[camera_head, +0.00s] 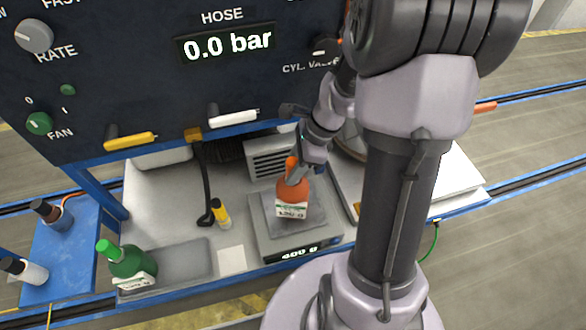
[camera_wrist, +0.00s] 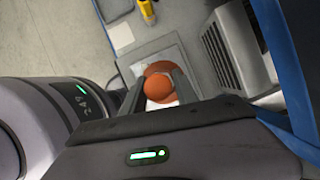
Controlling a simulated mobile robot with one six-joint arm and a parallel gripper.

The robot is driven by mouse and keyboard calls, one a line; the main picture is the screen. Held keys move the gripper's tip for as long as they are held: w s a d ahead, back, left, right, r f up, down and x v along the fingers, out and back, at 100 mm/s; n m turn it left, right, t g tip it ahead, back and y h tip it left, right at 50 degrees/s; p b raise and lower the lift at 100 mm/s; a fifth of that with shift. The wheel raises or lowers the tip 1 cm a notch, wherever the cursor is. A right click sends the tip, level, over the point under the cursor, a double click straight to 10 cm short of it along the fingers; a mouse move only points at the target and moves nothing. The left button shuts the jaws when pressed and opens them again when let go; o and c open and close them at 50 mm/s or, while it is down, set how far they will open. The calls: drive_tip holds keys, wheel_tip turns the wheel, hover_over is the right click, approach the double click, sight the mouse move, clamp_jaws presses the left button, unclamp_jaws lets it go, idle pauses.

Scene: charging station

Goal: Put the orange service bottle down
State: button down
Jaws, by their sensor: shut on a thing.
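The orange service bottle (camera_head: 292,192) stands upright at the plate of a weighing scale (camera_head: 268,228), with a white label facing front. The scale's display reads about 400 g. My gripper (camera_head: 293,172) is shut on the bottle's neck, below its orange cap. In the wrist view the bottle (camera_wrist: 157,84) shows from above between the two fingers (camera_wrist: 160,92). Whether the bottle's base fully rests on the scale plate is hard to tell, but it appears to touch it.
A grey vented box (camera_head: 271,157) is close behind. The dark control panel (camera_head: 120,80) rises above the bench.

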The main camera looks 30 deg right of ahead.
drive_tip(key=shift+s+a, duration=0.1)
drive_tip(key=shift+s, duration=0.05)
drive_tip(key=c, duration=0.9)
unclamp_jaws()
drive_tip(key=shift+f, duration=0.1)
drive_tip(key=shift+c, duration=0.2)
